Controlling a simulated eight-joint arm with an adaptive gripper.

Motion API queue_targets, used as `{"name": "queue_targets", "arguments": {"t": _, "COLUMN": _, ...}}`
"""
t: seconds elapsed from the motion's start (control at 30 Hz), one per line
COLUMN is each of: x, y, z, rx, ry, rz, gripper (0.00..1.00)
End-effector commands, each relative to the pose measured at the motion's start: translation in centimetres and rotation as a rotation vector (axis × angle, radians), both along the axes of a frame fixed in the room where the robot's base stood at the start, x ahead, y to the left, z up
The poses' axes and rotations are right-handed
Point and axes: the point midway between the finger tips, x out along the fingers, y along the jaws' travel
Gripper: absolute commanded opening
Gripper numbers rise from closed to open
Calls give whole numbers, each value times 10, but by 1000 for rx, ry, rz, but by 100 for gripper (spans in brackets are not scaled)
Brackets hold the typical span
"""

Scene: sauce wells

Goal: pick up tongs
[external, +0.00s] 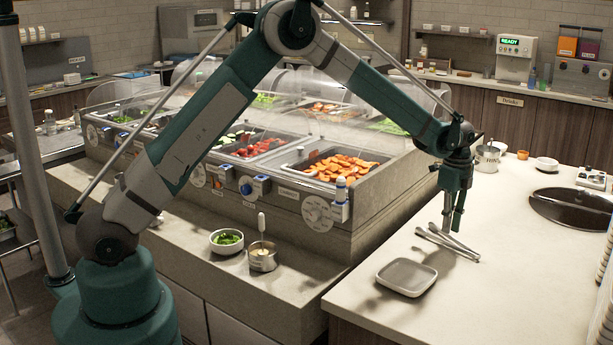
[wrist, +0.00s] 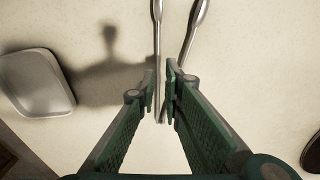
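The silver metal tongs (external: 452,246) lie on the pale counter at the right, below my gripper (external: 454,222). In the wrist view, the tongs' two arms (wrist: 157,40) spread toward the top and converge in the gap between my fingers. My gripper (wrist: 161,88) also shows there, with its green fingers partly open and a narrow gap between the tips. The fingertips hide part of the tongs. I cannot tell from these views whether a finger touches them.
A shallow grey square dish (external: 407,277) sits on the counter to the left of the tongs; it also shows in the wrist view (wrist: 36,82). A round dark sink (external: 572,209) is at the right. Food wells (external: 335,165) stand left.

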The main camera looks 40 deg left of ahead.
Motion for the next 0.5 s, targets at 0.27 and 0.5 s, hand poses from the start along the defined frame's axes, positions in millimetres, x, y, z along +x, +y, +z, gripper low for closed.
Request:
{"name": "queue_targets", "arguments": {"t": 0.27, "x": 0, "y": 0, "z": -5, "rx": 0, "ry": 0, "rz": 0, "gripper": 10}}
{"name": "queue_targets", "arguments": {"t": 0.5, "x": -1, "y": 2, "z": -29, "rx": 0, "ry": 0, "rz": 0, "gripper": 10}}
